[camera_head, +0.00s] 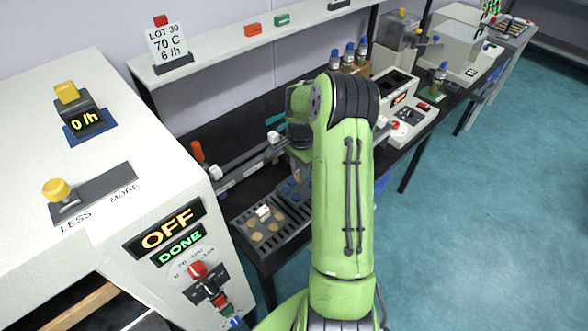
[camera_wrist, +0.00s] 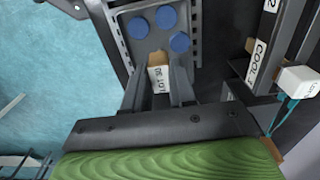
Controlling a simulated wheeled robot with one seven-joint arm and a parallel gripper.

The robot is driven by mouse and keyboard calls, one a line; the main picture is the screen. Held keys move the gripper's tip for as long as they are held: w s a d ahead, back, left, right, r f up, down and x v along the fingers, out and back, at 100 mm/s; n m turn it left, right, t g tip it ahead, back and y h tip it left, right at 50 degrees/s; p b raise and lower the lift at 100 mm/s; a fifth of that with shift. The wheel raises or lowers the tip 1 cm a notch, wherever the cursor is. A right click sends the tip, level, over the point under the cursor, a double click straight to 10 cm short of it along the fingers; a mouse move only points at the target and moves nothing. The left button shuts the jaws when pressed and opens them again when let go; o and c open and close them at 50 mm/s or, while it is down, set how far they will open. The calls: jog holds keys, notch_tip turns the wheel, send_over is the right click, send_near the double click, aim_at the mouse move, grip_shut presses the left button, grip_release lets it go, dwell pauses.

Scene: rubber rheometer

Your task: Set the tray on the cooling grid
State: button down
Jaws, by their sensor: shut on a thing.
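A grey tray (camera_wrist: 152,42) with blue discs fills the top middle of the wrist view. Its pale tab, marked LOT 30 (camera_wrist: 159,78), sits between the fingers of my gripper (camera_wrist: 157,88), which is shut on it. In the head view my arm hides the gripper and part of this tray; some blue discs (camera_head: 290,189) show to the left of the arm. The dark slotted cooling grid (camera_head: 288,231) lies below, at the bench's near end. Slotted edges also flank the tray in the wrist view (camera_wrist: 195,48). I cannot tell whether the tray touches the grid.
Another tray with tan discs (camera_head: 262,226) lies on the grid's near-left part. A white machine (camera_head: 150,190) showing OFF and DONE stands close on the left. Farther along the bench are bottles (camera_head: 348,56) and another instrument (camera_head: 408,115). The floor at right is clear.

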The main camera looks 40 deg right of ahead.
jog(key=shift+s+r, duration=0.15)
jog(key=shift+s, duration=0.15)
jog(key=shift+w+f+b, duration=0.1)
jog(key=shift+f+b, duration=1.5)
jog(key=shift+f, duration=0.3)
jog(key=shift+f+b, duration=0.55)
jog(key=shift+f, duration=0.15)
jog(key=c, duration=0.8)
grip_release()
jog(key=shift+r, duration=0.15)
jog(key=shift+c, duration=0.2)
jog(key=shift+r, duration=0.1)
notch_tip(320, 180, up, 6)
jog(key=p, duration=0.4)
jog(key=shift+p, duration=0.35)
